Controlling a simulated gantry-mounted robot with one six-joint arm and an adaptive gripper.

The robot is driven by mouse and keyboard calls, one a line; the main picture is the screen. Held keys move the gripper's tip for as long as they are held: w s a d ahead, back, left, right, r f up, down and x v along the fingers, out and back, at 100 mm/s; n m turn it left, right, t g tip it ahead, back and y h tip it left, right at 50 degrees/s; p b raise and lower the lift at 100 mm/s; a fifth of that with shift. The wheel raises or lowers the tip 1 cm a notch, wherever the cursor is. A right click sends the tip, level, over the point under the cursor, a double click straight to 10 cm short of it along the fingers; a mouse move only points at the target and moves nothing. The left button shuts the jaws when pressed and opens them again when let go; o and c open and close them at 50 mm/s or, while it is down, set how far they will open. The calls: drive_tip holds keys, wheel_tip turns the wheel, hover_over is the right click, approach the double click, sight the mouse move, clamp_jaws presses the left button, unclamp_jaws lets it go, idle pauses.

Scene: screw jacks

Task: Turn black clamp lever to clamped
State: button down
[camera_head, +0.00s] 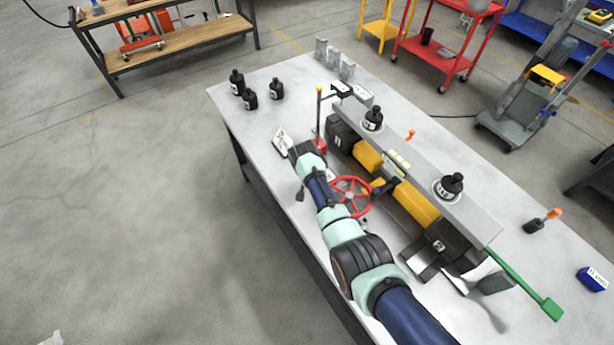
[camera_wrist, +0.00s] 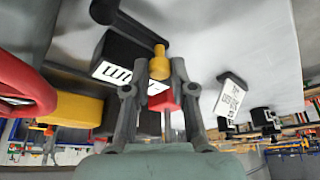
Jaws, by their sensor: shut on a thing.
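The black clamp lever (camera_wrist: 139,29) shows at the top of the wrist view. It is a dark arm with a rounded end at upper left and a yellow knob (camera_wrist: 160,67) at its other end. My gripper (camera_wrist: 159,70) is shut on the lever at this knob, with one finger on each side. The contact faces are hard to make out. In the head view my gripper (camera_head: 302,150) is low at the left end of the jack assembly, and the arm hides the lever there. A red block (camera_head: 321,146) with a thin upright, yellow-topped post stands beside the gripper.
A red handwheel (camera_head: 352,196) stands close to the right of my arm. A white card (camera_head: 281,141) stands just left of the gripper. Several black bottles (camera_head: 249,99) stand farther left. The long grey beam (camera_head: 415,170) lies behind, above yellow parts. The table's near-left surface is clear.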

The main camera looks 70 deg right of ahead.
drive_tip(key=c, duration=1)
unclamp_jaws()
drive_tip(key=v, duration=1.2)
